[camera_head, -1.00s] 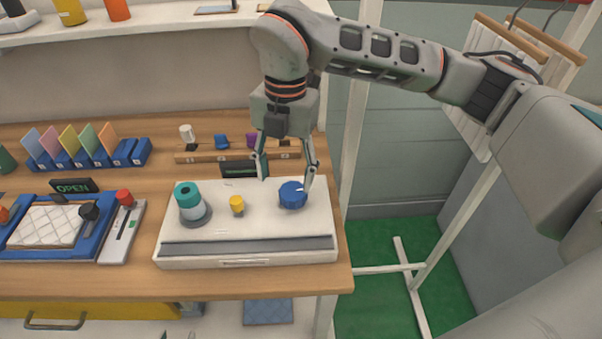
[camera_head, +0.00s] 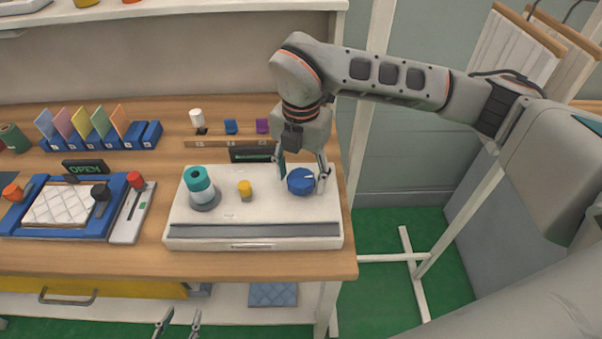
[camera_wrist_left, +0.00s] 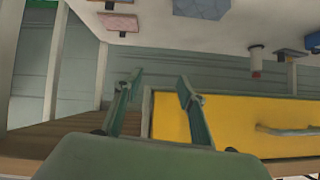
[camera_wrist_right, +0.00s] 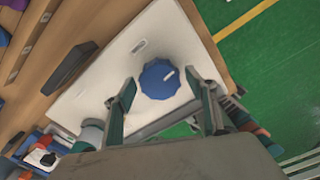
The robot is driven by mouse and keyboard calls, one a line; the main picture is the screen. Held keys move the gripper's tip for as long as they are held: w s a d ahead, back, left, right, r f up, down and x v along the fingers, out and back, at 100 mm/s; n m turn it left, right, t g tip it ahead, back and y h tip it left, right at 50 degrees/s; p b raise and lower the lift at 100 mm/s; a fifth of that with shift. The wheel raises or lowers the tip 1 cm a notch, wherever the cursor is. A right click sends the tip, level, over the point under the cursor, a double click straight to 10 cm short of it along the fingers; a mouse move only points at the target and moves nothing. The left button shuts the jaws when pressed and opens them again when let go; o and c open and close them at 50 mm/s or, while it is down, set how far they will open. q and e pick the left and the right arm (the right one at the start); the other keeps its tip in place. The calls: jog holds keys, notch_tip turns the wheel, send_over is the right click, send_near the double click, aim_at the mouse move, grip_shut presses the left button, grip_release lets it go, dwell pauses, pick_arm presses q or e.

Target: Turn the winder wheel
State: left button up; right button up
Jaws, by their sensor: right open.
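The winder wheel is a blue scalloped knob (camera_head: 301,181) with a white mark, on the right part of a white box-shaped machine (camera_head: 330,229). It also shows in the right wrist view (camera_wrist_right: 160,79). My right gripper (camera_head: 303,176) is open above the wheel, one finger on either side of it. In the right wrist view its fingertips (camera_wrist_right: 168,88) straddle the wheel, and I see no clear contact. My left gripper (camera_head: 178,318) is low at the bottom edge of the head view, below the table top. In the left wrist view its fingers (camera_wrist_left: 158,85) are apart and empty.
A teal-and-white spool (camera_head: 201,187) and a yellow knob (camera_head: 245,188) stand on the same machine. A blue frame with a quilted pad (camera_head: 60,204) lies to the left. A yellow drawer (camera_head: 130,287) is under the table, near my left gripper.

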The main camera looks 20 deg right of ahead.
jog(key=c, duration=1.1)
jog(key=shift+n, duration=0.3)
